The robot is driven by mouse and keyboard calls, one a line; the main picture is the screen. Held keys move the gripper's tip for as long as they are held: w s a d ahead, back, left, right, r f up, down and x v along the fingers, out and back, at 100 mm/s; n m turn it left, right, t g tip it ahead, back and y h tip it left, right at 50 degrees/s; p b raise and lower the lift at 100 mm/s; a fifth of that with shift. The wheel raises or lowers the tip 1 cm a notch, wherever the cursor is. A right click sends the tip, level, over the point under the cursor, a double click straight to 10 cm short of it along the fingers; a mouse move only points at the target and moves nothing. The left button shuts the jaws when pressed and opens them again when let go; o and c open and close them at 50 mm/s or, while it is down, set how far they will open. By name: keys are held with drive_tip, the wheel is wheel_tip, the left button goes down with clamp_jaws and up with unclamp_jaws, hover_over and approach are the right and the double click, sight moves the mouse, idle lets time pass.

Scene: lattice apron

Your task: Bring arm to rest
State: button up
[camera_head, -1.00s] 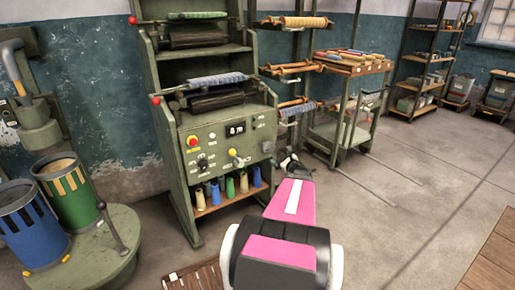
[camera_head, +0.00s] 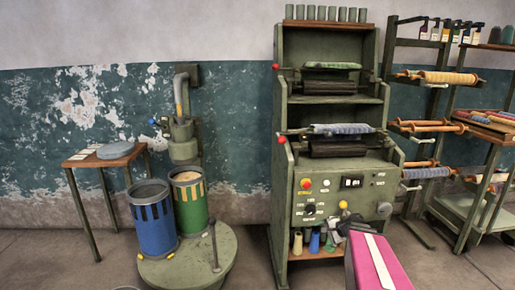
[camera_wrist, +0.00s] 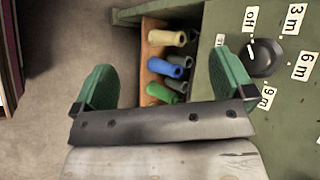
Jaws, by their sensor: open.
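My gripper (camera_wrist: 163,62) is open, with its two green fingers spread apart and nothing between them in the wrist view. Beyond the fingers is the lower shelf of the green machine (camera_wrist: 225,25), with yellow, blue and green cones (camera_wrist: 166,66) on it. A black dial (camera_wrist: 264,57) marked off, 3 m, 6 m and 9 m is at the right. In the head view my pink arm reaches up from the bottom edge, and my gripper (camera_head: 343,228) is small in front of the machine's lower panel. Its fingers are hard to make out there.
The green machine (camera_head: 283,200) stands centre right. Left of it, a round green platform (camera_head: 190,270) carries a blue bin (camera_head: 154,225) and a green bin (camera_head: 191,205). A small wooden table (camera_head: 80,160) is far left. A roller rack (camera_head: 405,160) stands right.

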drive_tip(key=s+a+n+g+h, duration=0.5)
drive_tip(key=s+a+n+h, duration=0.2)
drive_tip(key=s+a+n, duration=0.3)
drive_tip(key=shift+s+a+r+n+g, duration=0.4)
drive_tip(key=shift+s+n, duration=0.25)
drive_tip(key=shift+n, duration=0.25)
